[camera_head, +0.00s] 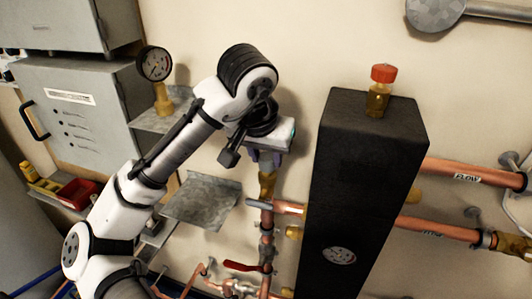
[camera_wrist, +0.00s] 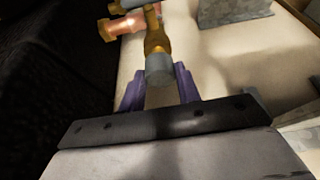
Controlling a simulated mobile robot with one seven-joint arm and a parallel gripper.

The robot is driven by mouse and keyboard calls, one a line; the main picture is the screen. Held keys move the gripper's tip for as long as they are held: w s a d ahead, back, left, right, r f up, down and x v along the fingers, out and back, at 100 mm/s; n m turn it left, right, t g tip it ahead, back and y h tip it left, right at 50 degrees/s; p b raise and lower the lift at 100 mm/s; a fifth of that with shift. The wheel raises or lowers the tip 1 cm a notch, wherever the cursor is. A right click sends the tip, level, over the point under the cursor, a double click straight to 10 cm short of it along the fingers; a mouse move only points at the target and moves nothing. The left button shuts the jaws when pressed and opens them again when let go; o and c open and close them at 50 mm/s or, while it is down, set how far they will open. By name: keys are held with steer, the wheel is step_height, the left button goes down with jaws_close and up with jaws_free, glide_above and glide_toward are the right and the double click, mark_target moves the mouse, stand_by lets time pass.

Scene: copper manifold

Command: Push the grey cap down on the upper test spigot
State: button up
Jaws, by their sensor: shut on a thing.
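My gripper (camera_head: 266,157) is above the brass upper spigot (camera_head: 267,186) in the head view, left of the black block. In the wrist view, the two purple fingers of my gripper (camera_wrist: 160,74) stand on either side of the grey cap (camera_wrist: 159,69) and are shut on it. The cap is in line with the brass spigot (camera_wrist: 155,38) and appears to meet its end. How far the cap sits on the spigot I cannot tell. In the head view the cap is hidden by my gripper.
A tall black block (camera_head: 365,190) with a red-topped brass fitting (camera_head: 380,90) stands close on the right. Copper pipes (camera_head: 470,175) run behind it. Grey metal shelves (camera_head: 203,203) and a pressure gauge (camera_head: 155,64) are on the left. A red lever (camera_head: 245,266) sits below.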

steer(key=shift+f+b, duration=0.45)
steer(key=shift+f, duration=0.35)
steer(key=o, duration=1)
steer(key=shift+o, duration=0.2)
steer(key=shift+r, duration=0.1)
steer(key=v, duration=1.3)
steer(key=shift+s+r+b, duration=0.25)
steer(key=shift+r+b, duration=0.1)
